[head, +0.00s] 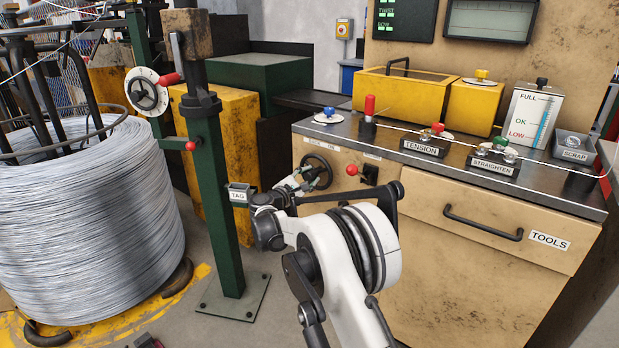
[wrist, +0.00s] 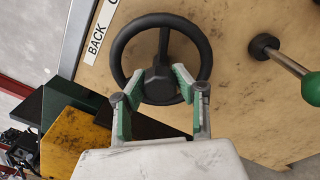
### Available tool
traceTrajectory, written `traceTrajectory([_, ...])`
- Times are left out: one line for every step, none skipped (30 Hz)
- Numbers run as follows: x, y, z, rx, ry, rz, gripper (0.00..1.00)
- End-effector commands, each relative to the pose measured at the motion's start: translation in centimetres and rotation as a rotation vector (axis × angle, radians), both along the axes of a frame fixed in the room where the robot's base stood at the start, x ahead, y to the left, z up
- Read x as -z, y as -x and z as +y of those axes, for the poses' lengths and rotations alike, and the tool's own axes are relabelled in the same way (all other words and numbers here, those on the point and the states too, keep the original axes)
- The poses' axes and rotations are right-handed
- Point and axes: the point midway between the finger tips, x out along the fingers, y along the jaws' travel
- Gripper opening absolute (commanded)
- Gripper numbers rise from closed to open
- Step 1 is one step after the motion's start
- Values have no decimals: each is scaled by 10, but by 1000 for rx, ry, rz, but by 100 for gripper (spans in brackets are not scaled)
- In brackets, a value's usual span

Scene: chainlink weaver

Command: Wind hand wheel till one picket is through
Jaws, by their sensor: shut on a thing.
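The black hand wheel (head: 330,176) is mounted on the front of the tan cabinet, below the worktop. In the wrist view the wheel (wrist: 158,78) shows its spokes and hub, with a "BACK" label beside it. My gripper (head: 299,181) reaches to the wheel from the front left. In the wrist view my gripper (wrist: 152,92) has its green-padded fingers on either side of the lower part of the wheel and is shut on it. The exact contact is partly hidden. The picket is not clearly visible.
A red-knobbed lever (head: 353,170) sits right of the wheel. A large wire coil (head: 80,220) stands left. Wire crosses the worktop (head: 400,148) past tension and straighten fittings.

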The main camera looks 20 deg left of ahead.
Motion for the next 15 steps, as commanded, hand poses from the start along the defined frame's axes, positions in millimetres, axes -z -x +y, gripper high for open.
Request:
traceTrajectory([0,0,0,0,0,0,0])
traceTrajectory([0,0,0,0,0,0,0])
traceTrajectory([0,0,0,0,0,0,0])
traceTrajectory([0,0,0,0,-3,-1,0])
traceTrajectory([0,0,0,0,-9,-2,0])
traceTrajectory([0,0,0,0,-23,-7,0])
traceTrajectory([0,0,0,0,-37,-10,0])
traceTrajectory([0,0,0,0,-54,-16,0])
traceTrajectory([0,0,0,0,-75,-23,0])
traceTrajectory([0,0,0,0,-91,-27,0])
traceTrajectory([0,0,0,0,-105,-31,0])
traceTrajectory([0,0,0,0,-120,-35,0])
traceTrajectory([0,0,0,0,-128,-39,0])
traceTrajectory([0,0,0,0,-135,-40,0])
traceTrajectory([0,0,0,0,-140,-42,0])
